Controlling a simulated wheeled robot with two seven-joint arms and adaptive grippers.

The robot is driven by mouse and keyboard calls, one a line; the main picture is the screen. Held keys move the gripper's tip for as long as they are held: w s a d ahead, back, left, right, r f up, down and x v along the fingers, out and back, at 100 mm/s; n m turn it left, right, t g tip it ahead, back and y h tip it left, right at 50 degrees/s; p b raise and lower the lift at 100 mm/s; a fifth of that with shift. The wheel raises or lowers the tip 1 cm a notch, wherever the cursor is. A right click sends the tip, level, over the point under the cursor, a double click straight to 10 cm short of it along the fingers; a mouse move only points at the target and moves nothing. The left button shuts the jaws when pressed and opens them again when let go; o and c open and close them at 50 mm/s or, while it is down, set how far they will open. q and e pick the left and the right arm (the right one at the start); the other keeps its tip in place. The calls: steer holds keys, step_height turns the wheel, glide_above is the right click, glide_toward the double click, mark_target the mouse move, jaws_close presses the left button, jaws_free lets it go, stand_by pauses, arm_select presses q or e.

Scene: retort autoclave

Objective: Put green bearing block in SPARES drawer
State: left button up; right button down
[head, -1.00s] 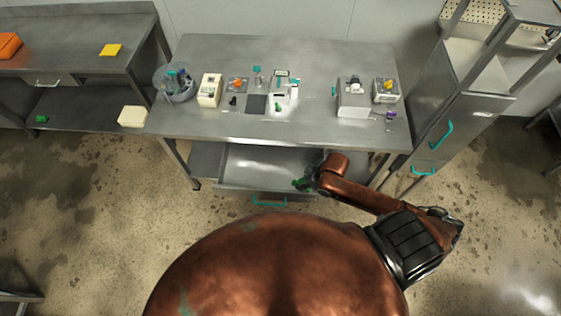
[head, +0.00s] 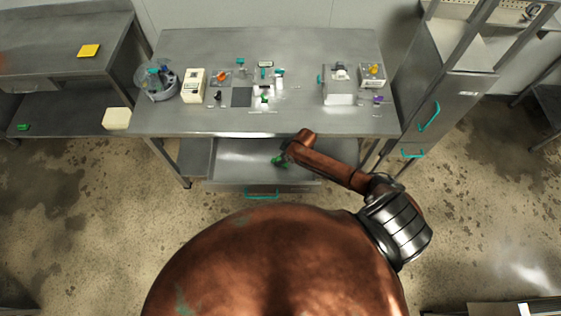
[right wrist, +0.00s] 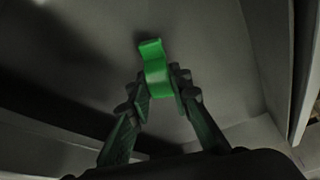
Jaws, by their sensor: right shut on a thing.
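The green bearing block (right wrist: 156,68) is a bright green piece with a hooked upper end, held between the fingertips of my right gripper (right wrist: 160,85) in the right wrist view. In the head view my right gripper (head: 279,160) is over the open drawer (head: 232,171) under the middle table, and the green block is a small green patch there. My right gripper is shut on the block. The drawer is pulled out, with a teal handle (head: 262,194) on its front; I can read no label. Whether the block touches the drawer floor I cannot tell. My left gripper is out of view.
The steel table (head: 300,120) above the drawer carries several small devices and a round clear container (head: 157,82). A steel cabinet (head: 441,110) with teal handles stands at the right. Another green piece (head: 23,127) lies on the left table's lower shelf. The drawer's left part looks empty.

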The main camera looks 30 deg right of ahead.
steer(key=shift+f, duration=0.55)
steer(key=c, duration=1.8)
jaws_free()
steer(key=shift+f, duration=0.1)
steer(key=shift+o, duration=0.2)
steer(key=p+v, duration=0.1)
steer(key=v, duration=1.1)
